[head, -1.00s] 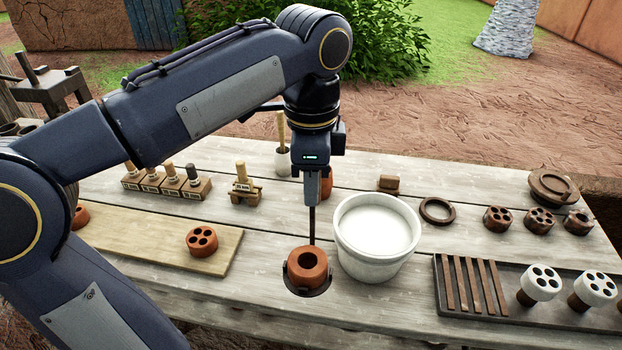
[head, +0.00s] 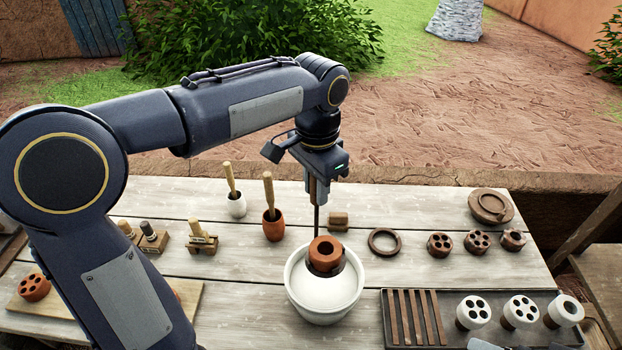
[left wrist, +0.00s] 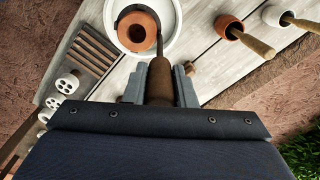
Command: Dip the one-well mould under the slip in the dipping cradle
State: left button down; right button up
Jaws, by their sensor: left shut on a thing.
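The orange-brown one-well mould (head: 326,248), with one round hole, sits upright in the dark ring of the dipping cradle (head: 317,215). My left gripper (head: 318,188) is shut on the cradle's brown handle (left wrist: 160,82), and the thin rod hangs down from it. The white tub of slip (head: 325,308) stands below. The mould appears above the slip, towards the tub's back rim in the head view, and its visible clay is uncoated. In the left wrist view the mould (left wrist: 137,32) shows inside the tub's rim.
A dark tray (head: 372,335) with brown strips and white-topped moulds is right of the tub. A brown ring (head: 384,242) and several brown moulds lie behind it. Two pots with wooden-handled tools, the nearer one red (head: 273,229), stand to the left.

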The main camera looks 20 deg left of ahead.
pick_arm(q)
jog(key=b, duration=0.5)
send_over(315, 238)
jog(key=shift+w+f, duration=0.15)
jog(key=shift+f, duration=2.1)
jog(key=shift+p, duration=0.7)
jog(key=shift+f+b, duration=3.25)
jog(key=shift+f, duration=1.55)
jog(key=shift+r+p, duration=0.1)
jog(key=shift+p, duration=0.2)
